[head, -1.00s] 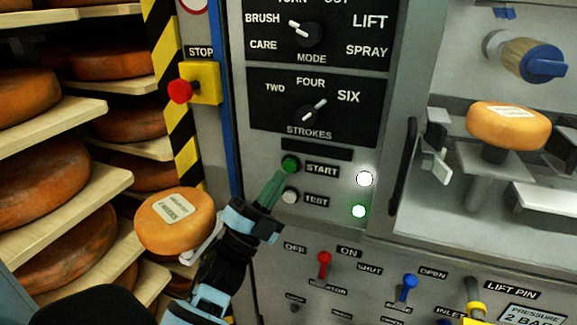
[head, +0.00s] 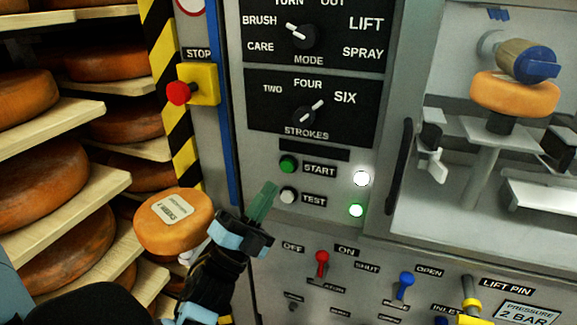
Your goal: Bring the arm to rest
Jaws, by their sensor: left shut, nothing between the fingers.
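My left gripper (head: 264,203) is in the head view, in front of the control panel (head: 300,225). Its green fingertips are shut and empty, pointing up, just below and left of the green START button (head: 288,164) and left of the white TEST button (head: 289,195). The fingers look apart from both buttons. My right gripper is not in view.
An orange cheese wheel with a label (head: 173,220) is close left of my left arm. Shelves of cheeses (head: 60,212) fill the left. A red STOP button (head: 180,93) is above. In the machine at right, a cheese (head: 514,96) sits under a brush (head: 527,60).

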